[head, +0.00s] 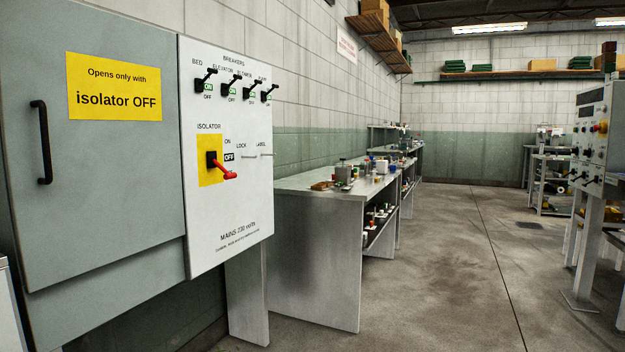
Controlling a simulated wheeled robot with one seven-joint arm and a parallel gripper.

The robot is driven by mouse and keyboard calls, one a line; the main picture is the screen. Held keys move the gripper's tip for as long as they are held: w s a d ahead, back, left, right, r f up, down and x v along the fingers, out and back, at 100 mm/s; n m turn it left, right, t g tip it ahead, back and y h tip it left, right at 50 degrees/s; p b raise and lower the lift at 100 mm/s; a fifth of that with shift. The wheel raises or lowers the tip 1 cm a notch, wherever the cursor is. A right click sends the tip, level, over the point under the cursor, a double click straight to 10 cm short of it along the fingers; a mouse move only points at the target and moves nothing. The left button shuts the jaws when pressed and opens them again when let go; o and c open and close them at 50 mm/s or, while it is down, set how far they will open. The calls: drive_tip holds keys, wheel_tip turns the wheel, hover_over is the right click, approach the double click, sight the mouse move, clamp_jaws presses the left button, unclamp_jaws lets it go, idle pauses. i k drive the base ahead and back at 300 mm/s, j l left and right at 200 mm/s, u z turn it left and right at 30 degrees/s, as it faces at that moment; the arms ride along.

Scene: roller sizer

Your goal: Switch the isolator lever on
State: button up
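The isolator lever (224,172) is red with a black hub and sits on a yellow plate (206,176) on the white electrical panel (228,208). Its handle points right and slightly down, close below the highlighted "OFF" label (229,157). The "ON" label (227,141) is above that. My gripper is not visible in the head view.
Several black breaker levers (206,79) are in a row above the isolator. Two thin pegs, LOCK (248,156) and LABEL (266,155), stick out to its right. A grey cabinet door (90,190) adjoins on the left.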

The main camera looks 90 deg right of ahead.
sight(228, 174)
drive_tip(key=z, duration=2.4)
